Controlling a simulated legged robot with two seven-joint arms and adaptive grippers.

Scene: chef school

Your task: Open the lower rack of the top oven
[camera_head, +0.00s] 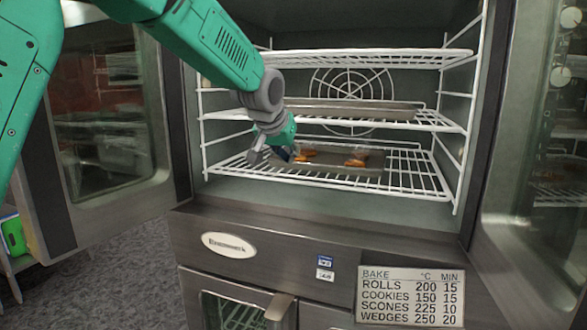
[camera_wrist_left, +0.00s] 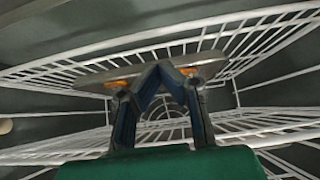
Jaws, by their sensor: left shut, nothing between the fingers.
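The top oven stands open, with three white wire racks inside. The lower rack (camera_head: 415,193) is at the bottom of the cavity and looks pushed in. A metal tray (camera_head: 345,172) with several orange-brown food pieces lies on it. My left gripper (camera_head: 283,154) reaches into the oven from the left, below the middle rack, near the tray's left side. Its fingers are shut, with nothing between them. In the left wrist view, the fingertips (camera_wrist_left: 160,68) meet in front of the tray (camera_wrist_left: 205,60) and rack (camera_wrist_left: 272,38). I cannot tell whether they touch either. My right gripper is out of view.
The middle rack (camera_head: 440,124) holds another tray (camera_head: 350,109), and the top rack (camera_head: 365,56) is above it. Oven doors stand open at left (camera_head: 105,130) and right (camera_head: 525,190). A lower oven (camera_head: 240,308) is below. Floor (camera_head: 120,265) is free at left.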

